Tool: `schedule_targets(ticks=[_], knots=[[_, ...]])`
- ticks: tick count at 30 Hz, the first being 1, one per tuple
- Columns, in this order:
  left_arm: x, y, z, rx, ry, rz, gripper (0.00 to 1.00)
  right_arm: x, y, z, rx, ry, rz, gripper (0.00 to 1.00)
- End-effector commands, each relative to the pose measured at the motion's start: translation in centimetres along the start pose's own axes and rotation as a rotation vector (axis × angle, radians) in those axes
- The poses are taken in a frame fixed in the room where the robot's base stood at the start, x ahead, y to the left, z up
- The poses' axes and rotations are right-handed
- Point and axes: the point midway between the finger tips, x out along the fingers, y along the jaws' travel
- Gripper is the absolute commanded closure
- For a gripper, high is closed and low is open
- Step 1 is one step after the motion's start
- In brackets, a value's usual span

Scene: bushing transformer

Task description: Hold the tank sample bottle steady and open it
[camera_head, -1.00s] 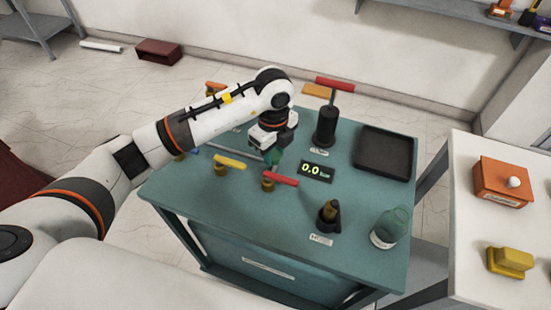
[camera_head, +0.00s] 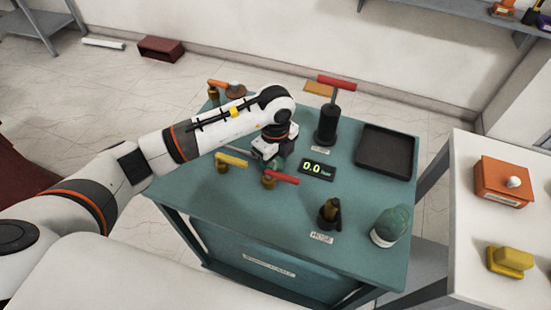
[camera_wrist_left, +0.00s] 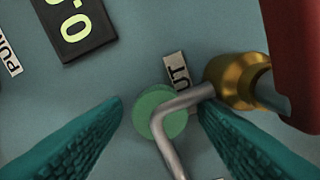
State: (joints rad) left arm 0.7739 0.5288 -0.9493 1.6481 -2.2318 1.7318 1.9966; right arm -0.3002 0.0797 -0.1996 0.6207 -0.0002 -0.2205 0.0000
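My left gripper (camera_head: 276,162) is low over the teal table, near the yellow-handled and red-handled valves. In the left wrist view its two ribbed teal fingers (camera_wrist_left: 162,104) are spread apart. Between them is a round green piece (camera_wrist_left: 160,112) with a bent grey pipe (camera_wrist_left: 172,125) over it; the right finger looks very close to it, and contact is unclear. A rounded green bottle (camera_head: 391,226) with a pale lower band stands at the table's front right corner. A small brown bottle (camera_head: 330,210) sits in a black holder. I cannot tell which is the tank sample bottle. My right gripper is not in view.
A red-handled valve (camera_head: 279,178), also seen in the wrist view (camera_wrist_left: 238,80), and a yellow-handled valve (camera_head: 230,160) flank the hand. A 0.0 display (camera_head: 317,169), black pump (camera_head: 326,128) and black tray (camera_head: 386,152) stand nearby. A white table (camera_head: 500,225) is right.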

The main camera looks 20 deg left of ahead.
Motion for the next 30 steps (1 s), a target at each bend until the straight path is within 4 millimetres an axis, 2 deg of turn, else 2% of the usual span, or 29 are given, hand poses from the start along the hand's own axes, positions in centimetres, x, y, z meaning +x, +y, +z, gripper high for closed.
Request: schedule_targets(ticks=[4, 8, 21, 25, 30], knots=[[-0.2, 0.0, 0.0, 0.0, 0.0, 0.0, 0.46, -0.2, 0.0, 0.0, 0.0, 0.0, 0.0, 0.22], [-1.2, 0.1, 0.0, 0.001, 0.001, 0.004, 0.46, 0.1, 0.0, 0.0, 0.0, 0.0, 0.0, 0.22], [-10.0, 0.1, 0.0, 0.0, 0.002, 0.004, 0.46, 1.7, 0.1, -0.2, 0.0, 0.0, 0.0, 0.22], [-11.6, 0.1, 0.0, 0.0, 0.001, 0.002, 0.46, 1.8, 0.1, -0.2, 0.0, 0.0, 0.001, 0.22], [-12.3, 0.0, 0.0, 0.0, 0.0, 0.0, 0.46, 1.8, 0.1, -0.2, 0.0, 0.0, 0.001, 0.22]])
